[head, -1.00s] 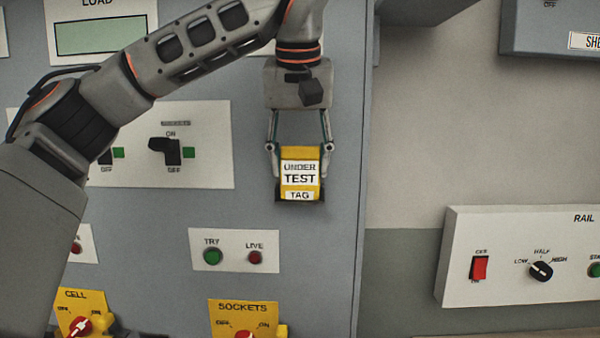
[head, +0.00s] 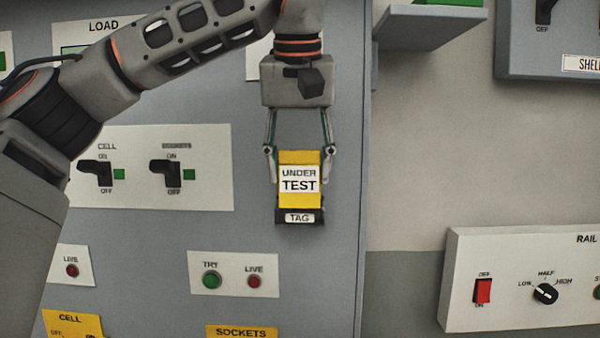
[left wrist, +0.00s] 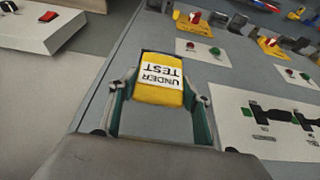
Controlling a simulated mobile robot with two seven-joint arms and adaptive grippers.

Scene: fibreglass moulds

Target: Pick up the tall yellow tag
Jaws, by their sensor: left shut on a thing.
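The tall yellow tag (head: 299,200) is upright in front of the grey panel, with a white "UNDER TEST" label on it. My left gripper (head: 299,165) comes down from above and is shut on the tag, one finger at each side. A dark holder (head: 280,217) with a "TAG" label is directly below the tag. I cannot tell whether the tag's lower edge is clear of the holder. In the left wrist view the tag (left wrist: 160,94) shows between the fingers. My right gripper is not in view.
A white switch plate (head: 220,150) and a TRY/LIVE button plate (head: 233,288) are left of the tag. The grey panel's (head: 340,270) right edge is close by. A RAIL control box (head: 520,260) is on the wall at right, with bare wall above it.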

